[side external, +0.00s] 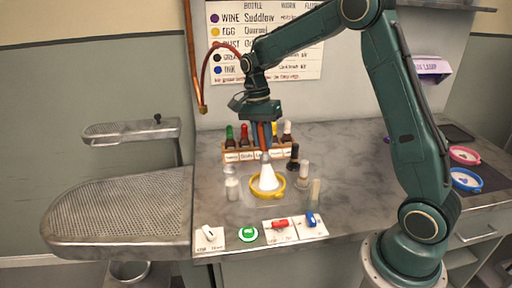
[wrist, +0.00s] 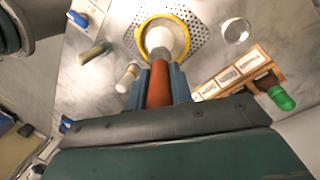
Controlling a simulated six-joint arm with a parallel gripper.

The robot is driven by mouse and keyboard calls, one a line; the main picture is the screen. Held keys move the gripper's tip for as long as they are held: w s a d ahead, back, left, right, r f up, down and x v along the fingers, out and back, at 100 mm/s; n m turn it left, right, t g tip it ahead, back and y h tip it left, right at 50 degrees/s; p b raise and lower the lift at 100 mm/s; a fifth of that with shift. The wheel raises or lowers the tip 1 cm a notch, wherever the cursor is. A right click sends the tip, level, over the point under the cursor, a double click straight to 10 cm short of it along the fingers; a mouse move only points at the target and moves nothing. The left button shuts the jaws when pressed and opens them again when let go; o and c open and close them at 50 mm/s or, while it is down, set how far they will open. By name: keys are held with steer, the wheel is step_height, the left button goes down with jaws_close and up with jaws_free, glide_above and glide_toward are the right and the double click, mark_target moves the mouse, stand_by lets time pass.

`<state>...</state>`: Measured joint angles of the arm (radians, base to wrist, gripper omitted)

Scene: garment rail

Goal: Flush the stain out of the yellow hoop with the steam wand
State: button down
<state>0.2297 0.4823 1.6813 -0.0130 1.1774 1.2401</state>
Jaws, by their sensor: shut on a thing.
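My gripper (side external: 265,138) points down over the worktop, and its blue fingers are shut on the red-brown handle of the steam wand (wrist: 159,90). The wand is upright, with its tip above the yellow hoop (side external: 267,196). A white, steam-like cone (side external: 265,178) spreads from the tip down into the hoop. In the wrist view (wrist: 158,85) the fingers flank the handle, and the hoop (wrist: 187,38) lies beyond it on a perforated plate. The white cone covers most of the hoop's inside, so I cannot tell whether a stain shows there.
A wooden rack (side external: 235,155) of capped bottles stands behind the hoop. Small bottles, a black one (side external: 294,157) among them, stand close around it. A green button (side external: 248,234) and several switches line the front edge. A perforated ironing board (side external: 120,212) is at left.

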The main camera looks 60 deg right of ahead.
mark_target(263, 147)
steer(key=shift+f, duration=1.65)
